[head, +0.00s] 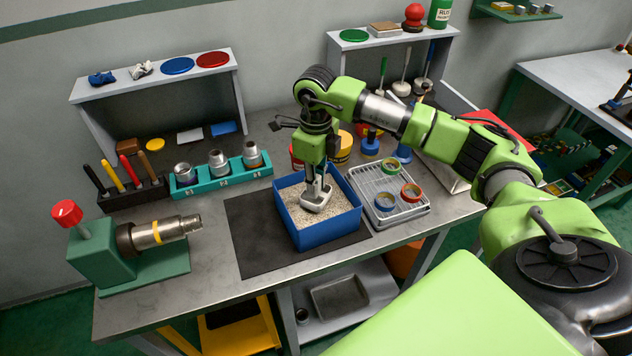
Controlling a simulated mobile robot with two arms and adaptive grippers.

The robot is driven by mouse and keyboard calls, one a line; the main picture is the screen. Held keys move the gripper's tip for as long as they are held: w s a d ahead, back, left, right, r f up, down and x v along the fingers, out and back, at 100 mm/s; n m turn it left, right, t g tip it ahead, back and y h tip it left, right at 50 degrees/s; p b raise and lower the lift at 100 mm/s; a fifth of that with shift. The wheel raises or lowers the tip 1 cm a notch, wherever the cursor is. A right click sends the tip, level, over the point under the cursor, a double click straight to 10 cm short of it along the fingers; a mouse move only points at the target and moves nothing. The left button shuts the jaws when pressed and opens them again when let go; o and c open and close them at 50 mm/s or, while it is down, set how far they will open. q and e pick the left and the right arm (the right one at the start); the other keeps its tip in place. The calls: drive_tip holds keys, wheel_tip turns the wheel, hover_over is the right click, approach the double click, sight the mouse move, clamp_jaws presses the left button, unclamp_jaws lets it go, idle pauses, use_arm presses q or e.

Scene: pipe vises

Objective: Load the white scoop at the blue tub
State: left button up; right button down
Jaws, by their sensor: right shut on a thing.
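The blue tub (328,237) stands on a dark mat on the bench and holds pale, grainy material. My right gripper (317,172) points down over the tub. It is shut on the white scoop (316,197), whose pale head is low inside the tub, at or just above the grains. I cannot tell how much the scoop holds. The fingers and the scoop's handle are partly hidden by my own wrist. My left gripper is not in view.
A wire tray (377,184) with tape rolls stands close right of the tub. A teal fitting holder (220,177) and a green vise (105,255) clamping a pipe are to the left. The black mat (258,245) is clear left of the tub. Shelves stand behind.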

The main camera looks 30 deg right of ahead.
drive_tip(key=shift+f+b, duration=0.55)
drive_tip(key=shift+f, duration=0.05)
idle(1.7)
drive_tip(key=shift+r+p, duration=0.65)
drive_tip(key=shift+r, duration=0.25)
drive_tip(key=shift+r+p, duration=1.5)
drive_tip(key=shift+r, duration=1.2)
